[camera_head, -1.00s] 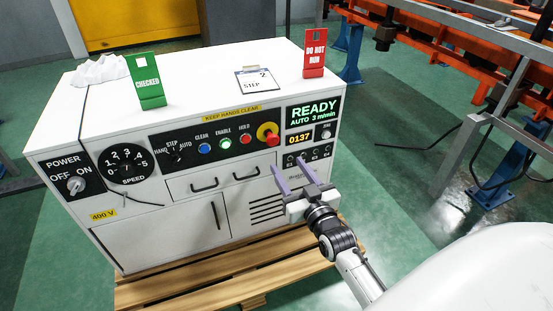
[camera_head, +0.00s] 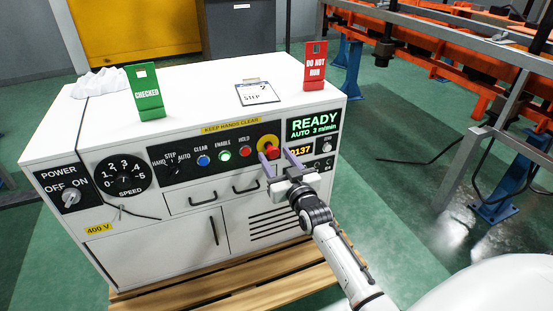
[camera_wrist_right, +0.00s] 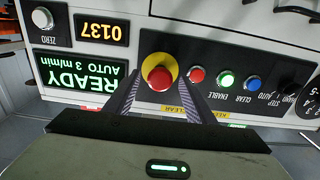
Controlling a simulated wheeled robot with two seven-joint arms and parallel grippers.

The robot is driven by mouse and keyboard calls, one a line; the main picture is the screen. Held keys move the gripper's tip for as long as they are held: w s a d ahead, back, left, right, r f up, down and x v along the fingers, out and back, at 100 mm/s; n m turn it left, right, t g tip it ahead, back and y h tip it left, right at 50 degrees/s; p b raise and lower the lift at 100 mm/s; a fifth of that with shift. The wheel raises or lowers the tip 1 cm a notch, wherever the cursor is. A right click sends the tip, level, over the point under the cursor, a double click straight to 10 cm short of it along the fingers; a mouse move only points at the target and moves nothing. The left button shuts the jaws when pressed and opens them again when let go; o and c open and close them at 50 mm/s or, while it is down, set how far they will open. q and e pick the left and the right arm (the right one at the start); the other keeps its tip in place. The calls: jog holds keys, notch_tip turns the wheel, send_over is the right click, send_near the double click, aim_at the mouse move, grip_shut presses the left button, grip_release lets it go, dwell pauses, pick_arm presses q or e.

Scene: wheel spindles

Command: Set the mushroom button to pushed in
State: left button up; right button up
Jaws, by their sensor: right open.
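The mushroom button (camera_head: 271,150) is a red cap on a round yellow plate, at the right end of the black control strip on the white cabinet. It also shows in the right wrist view (camera_wrist_right: 159,79), upside down, between my finger tips. My right gripper (camera_head: 279,159) is open and empty, with its two purple-grey fingers pointing at the panel, one on each side of the button's lower area. I cannot tell whether a finger touches the panel or the cap. How far the cap stands out is hard to tell. My left gripper is not in view.
The white cabinet (camera_head: 150,232) stands on a wooden pallet. A red hold button (camera_head: 244,151), a green enable button (camera_head: 223,156) and a blue clear button (camera_head: 203,160) sit left of the mushroom button. The display (camera_head: 314,122) reads READY. Tags stand on top.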

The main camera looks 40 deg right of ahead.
grip_shut()
jog(key=shift+w+d+r, duration=0.1)
jog(key=shift+w+d, duration=0.05)
jog(key=shift+w, duration=0.4)
grip_release()
